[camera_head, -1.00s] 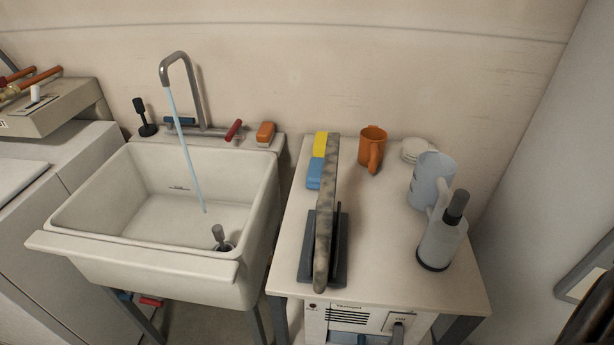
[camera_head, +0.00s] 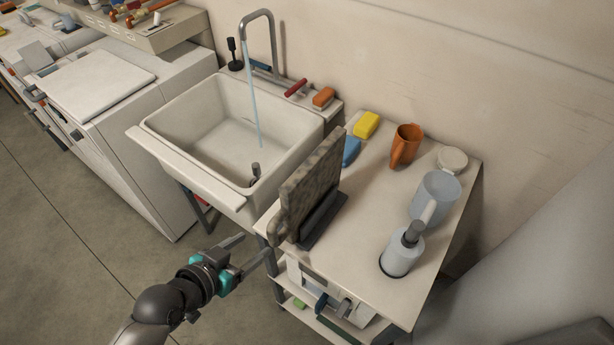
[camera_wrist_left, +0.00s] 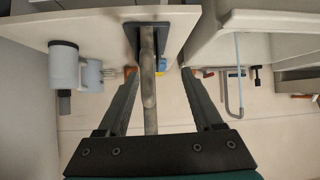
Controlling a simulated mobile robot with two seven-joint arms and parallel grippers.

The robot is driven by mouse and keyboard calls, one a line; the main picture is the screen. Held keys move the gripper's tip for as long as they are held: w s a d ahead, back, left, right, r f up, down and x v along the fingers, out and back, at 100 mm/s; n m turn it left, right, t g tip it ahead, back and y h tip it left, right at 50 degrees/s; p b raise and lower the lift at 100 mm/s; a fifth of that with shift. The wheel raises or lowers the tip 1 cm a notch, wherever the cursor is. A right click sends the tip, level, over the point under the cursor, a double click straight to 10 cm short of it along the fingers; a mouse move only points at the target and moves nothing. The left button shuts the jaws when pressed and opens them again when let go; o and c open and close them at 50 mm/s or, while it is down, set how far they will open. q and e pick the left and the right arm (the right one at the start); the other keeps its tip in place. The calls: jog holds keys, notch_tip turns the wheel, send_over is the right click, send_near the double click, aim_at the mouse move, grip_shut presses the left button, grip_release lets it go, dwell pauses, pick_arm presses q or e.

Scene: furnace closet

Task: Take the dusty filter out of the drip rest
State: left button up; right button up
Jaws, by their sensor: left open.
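The dusty filter (camera_head: 311,183) is a mottled grey-brown panel standing upright on edge in the dark drip rest (camera_head: 325,222) on the white side table. A rounded part of it sticks out at its near end. My left gripper (camera_head: 257,245) is open and empty, just in front of and below that near end. In the left wrist view, which is upside down, the filter (camera_wrist_left: 149,82) shows edge-on between the two open fingers, with the drip rest (camera_wrist_left: 160,27) behind it. I cannot tell the exact gap. My right gripper is not in view.
The sink (camera_head: 230,135) with running water stands left of the table. An orange mug (camera_head: 405,146), a pale jug (camera_head: 434,197) and a grey bottle (camera_head: 402,253) stand on the table's right side. Blue (camera_head: 351,151) and yellow (camera_head: 367,124) sponges lie behind the filter.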

pick_arm(q)
jog(key=m+t+h+p, duration=0.1)
jog(key=h, duration=0.1)
send_near(282, 199)
jog(key=f, duration=0.1)
jog(key=shift+t, duration=0.3)
jog(key=x, duration=1.1)
jog(key=shift+d+r, duration=0.15)
jog(key=shift+d, duration=0.05)
jog(key=shift+p+x, duration=0.35)
jog(key=shift+x, duration=2.3)
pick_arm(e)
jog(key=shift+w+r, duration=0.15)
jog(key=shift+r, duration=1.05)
pick_arm(q)
jog(key=shift+d+r, duration=0.1)
jog(key=shift+d, duration=0.05)
jog(key=shift+c, duration=0.4)
jog(key=shift+s, duration=0.1)
grip_shut()
